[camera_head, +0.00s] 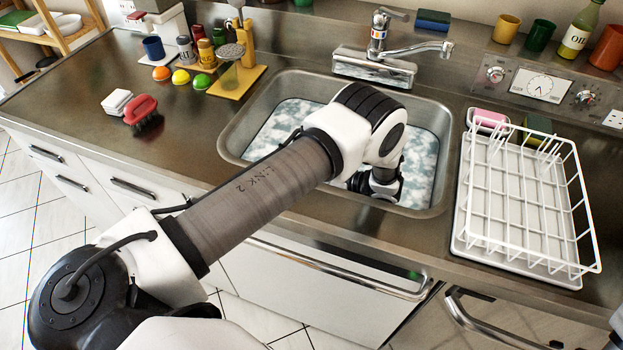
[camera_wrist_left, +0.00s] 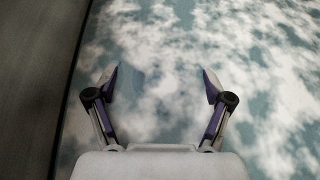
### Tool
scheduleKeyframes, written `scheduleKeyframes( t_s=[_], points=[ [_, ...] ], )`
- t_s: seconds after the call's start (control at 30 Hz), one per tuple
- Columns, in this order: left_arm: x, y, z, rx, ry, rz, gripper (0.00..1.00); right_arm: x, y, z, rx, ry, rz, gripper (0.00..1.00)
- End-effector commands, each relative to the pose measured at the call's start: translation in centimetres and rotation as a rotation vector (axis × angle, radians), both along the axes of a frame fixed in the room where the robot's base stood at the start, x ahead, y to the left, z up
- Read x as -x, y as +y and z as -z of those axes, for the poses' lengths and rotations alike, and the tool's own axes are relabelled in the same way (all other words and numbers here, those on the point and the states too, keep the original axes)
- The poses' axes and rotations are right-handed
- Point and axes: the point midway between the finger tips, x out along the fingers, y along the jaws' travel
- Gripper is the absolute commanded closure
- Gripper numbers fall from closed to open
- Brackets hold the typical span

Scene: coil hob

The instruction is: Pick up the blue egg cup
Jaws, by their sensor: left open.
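No blue egg cup can be made out with certainty. A small dark blue cup (camera_head: 153,47) stands at the back left of the counter, and I cannot tell whether it is an egg cup. My left arm reaches over the sink (camera_head: 440,165), and its gripper (camera_head: 377,184) is low inside the basin, mostly hidden by the arm. In the left wrist view this gripper (camera_wrist_left: 160,85) is open over cloudy, foam-patched water (camera_wrist_left: 265,70), with nothing distinct between its fingers. A faint bluish patch lies by the left finger.
The tap (camera_head: 400,48) reaches over the sink's back. A white wire rack (camera_head: 525,205) stands right of the sink. A red brush (camera_head: 142,112), a white block (camera_head: 117,102) and orange, yellow and green rounded items (camera_head: 181,77) lie left. The front left counter is clear.

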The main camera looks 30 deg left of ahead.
Motion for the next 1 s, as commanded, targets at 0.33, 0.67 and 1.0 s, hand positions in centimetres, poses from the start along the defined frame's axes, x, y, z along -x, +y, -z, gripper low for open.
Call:
scheduleKeyframes(
  t_s=[0.33, 0.67, 1.0],
  points=[
    [0.0, 0.1, 0.1, 0.0, 0.0, 0.0, 0.66, 0.0, 0.0, 0.0, 0.0, 0.001, 0.0, 0.0],
    [0.0, 0.1, 0.2, 0.0, 0.0, 0.0, 0.86, 0.0, 0.0, 0.0, 0.0, 0.001, 0.0, 0.0],
    [-0.1, 0.1, -2.8, -0.001, -0.003, 0.001, 0.86, 0.0, 0.0, 0.7, 0.0, 0.0, 0.0, 0.0]
  ],
)
